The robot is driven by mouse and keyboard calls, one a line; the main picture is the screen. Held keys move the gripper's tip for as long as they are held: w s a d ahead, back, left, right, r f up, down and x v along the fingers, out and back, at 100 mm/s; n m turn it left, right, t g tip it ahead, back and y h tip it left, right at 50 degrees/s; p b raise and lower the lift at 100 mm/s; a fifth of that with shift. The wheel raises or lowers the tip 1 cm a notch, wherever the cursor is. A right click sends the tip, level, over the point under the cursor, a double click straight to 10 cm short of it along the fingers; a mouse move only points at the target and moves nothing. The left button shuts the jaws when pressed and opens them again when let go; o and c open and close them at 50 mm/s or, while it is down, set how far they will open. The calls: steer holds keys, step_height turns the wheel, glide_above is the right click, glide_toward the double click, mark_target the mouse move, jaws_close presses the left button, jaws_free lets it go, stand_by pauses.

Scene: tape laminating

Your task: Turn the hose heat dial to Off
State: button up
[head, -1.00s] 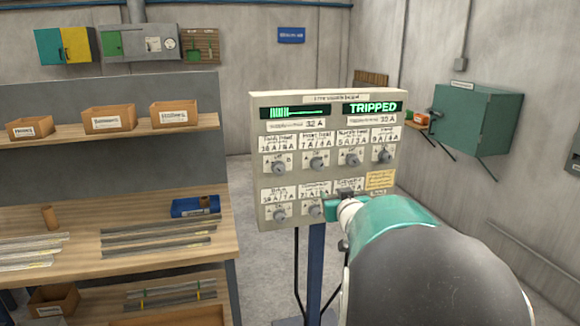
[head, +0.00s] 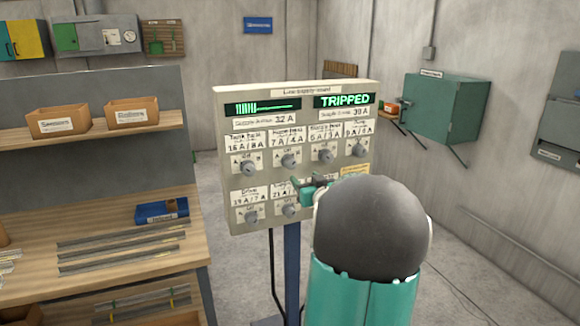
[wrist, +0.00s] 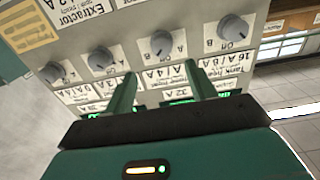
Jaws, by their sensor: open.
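The hose heat dial (head: 291,160) is a round grey knob, second from left in the upper row of the beige control panel (head: 225,190). Its label reads 7 A / 4 A. The wrist view shows this dial (wrist: 162,42) upside down, just beyond and between my fingertips, apart from them; I cannot tell its exact setting. My gripper (wrist: 157,78) is open and empty, facing the panel. In the head view my gripper (head: 311,186) is in front of the lower row, below and right of the hose dial, partly hiding the labels there.
Neighbouring dials are tank heat (head: 249,169) on the left and nozzle heat (head: 326,156) on the right. A green display (head: 345,100) reads TRIPPED. A workbench (head: 120,270) with metal strips stands left. A green cabinet (head: 445,108) hangs on the right wall.

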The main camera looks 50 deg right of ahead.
mark_target(292, 166)
steer(key=x, duration=1)
steer(key=shift+w, duration=0.4)
steer(key=shift+s, duration=0.1)
steer(key=c, duration=1)
